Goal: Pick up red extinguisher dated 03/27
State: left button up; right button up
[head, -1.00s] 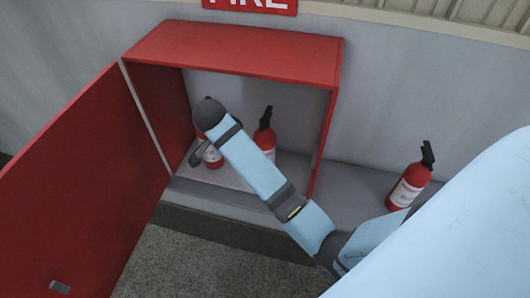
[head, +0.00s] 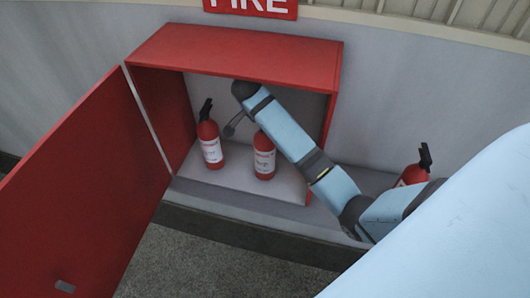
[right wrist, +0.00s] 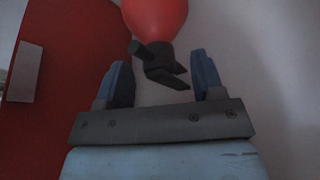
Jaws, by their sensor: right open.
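Two red extinguishers stand upright in the open red cabinet: a left one (head: 210,145), with its black handle clear, and a right one (head: 264,155), whose top is hidden behind my right arm. A third extinguisher (head: 411,173) stands outside to the right, partly covered by my arm. Dates on the labels are too small to read. My right gripper (head: 234,125) is inside the cabinet, between the two bottles. In the right wrist view the open jaws (right wrist: 162,68) have a black handle (right wrist: 160,65) between them, below a red body (right wrist: 155,16); which bottle is unclear. My left gripper is out of view.
The red cabinet (head: 240,50) stands on a grey ledge (head: 240,202), its door (head: 75,190) swung open to the left. The cabinet's top and side walls bound the space around my right arm. A FIRE sign (head: 250,8) hangs above.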

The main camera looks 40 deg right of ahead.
jog(key=shift+d+f, duration=0.15)
jog(key=shift+f, duration=0.45)
grip_shut()
jog(key=shift+w+r, duration=0.1)
jog(key=shift+w, duration=0.05)
jog(key=shift+r, duration=0.2)
